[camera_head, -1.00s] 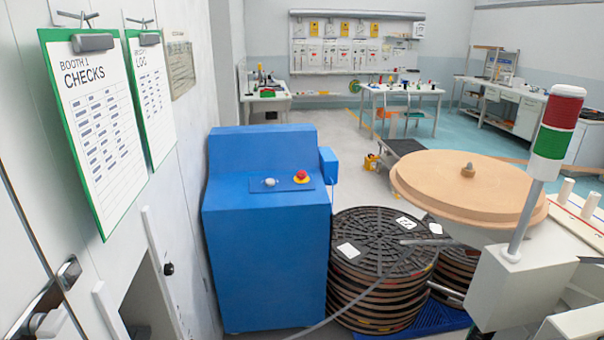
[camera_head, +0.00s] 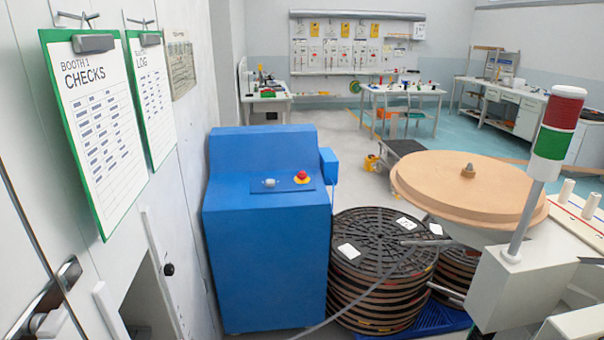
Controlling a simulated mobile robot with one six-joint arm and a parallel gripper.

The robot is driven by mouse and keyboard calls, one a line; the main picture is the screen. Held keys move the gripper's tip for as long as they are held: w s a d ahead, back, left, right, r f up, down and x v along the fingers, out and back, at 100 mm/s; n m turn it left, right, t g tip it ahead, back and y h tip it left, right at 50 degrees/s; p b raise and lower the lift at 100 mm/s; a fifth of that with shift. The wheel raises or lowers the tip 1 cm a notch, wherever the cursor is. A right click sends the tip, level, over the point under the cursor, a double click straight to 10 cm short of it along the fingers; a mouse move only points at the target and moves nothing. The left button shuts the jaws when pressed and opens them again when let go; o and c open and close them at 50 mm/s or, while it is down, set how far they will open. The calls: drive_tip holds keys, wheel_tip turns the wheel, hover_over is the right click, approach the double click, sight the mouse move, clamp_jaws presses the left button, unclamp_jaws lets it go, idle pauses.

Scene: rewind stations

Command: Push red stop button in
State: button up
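From this angle I cannot tell whether the red button is pressed in or out. My gripper does not show in this view, so its opening and its distance from the button are hidden.
Stacked black reels (camera_head: 380,242) stand right of the cabinet. A wooden disc (camera_head: 465,185) and a red-green signal tower (camera_head: 557,125) are further right. Clipboards (camera_head: 90,125) hang on the left wall. Floor behind the cabinet (camera_head: 330,130) is open.

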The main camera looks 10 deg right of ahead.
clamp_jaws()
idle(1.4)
